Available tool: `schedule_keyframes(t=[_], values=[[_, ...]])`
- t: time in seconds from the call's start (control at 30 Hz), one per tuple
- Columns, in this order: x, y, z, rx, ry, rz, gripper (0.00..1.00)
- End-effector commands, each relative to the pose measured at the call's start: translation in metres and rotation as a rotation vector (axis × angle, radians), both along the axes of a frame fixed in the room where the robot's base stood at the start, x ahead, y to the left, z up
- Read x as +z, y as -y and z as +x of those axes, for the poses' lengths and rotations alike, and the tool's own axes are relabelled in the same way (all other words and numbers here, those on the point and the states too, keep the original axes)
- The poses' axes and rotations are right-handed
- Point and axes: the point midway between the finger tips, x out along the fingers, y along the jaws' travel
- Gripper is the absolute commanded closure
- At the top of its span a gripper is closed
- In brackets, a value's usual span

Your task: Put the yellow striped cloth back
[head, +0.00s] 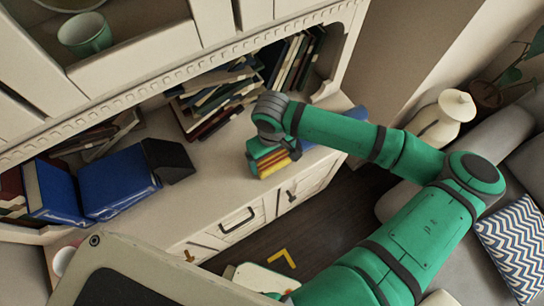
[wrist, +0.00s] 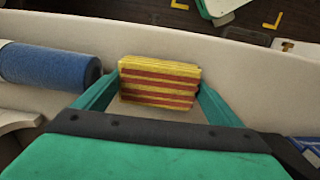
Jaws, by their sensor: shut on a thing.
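The yellow cloth with red stripes (wrist: 158,84) is a folded block between the two fingers of my gripper (wrist: 158,90) in the wrist view. The gripper is shut on it, with one finger at each side. In the head view the cloth (head: 272,165) shows below the end of my arm, at the front edge of the cabinet's counter. My gripper (head: 268,152) partly covers it there. I cannot tell whether the cloth touches the counter.
A blue roll (wrist: 48,68) lies left of the cloth in the wrist view. A green cup (head: 85,35) sits higher up. Bare counter (head: 215,165) lies left of my gripper.

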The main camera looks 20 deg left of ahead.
Motion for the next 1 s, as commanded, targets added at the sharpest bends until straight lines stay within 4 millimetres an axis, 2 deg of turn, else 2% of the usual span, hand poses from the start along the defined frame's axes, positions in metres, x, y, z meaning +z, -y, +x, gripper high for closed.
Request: schedule_keyframes(t=[0.13, 0.17, 0.2, 0.57, 0.67, 1.0], values=[[-0.003, 0.001, 0.000, -0.002, 0.001, 0.001, 0.32], [-0.003, 0.001, 0.001, -0.002, 0.001, 0.000, 0.06], [-0.003, 0.001, 0.001, -0.002, 0.001, 0.000, 0.00], [0.004, 0.000, 0.000, -0.001, 0.001, 0.001, 0.00], [0.018, 0.000, 0.001, -0.001, 0.001, 0.002, 0.00], [0.085, 0.000, 0.001, -0.001, 0.002, 0.001, 0.00]])
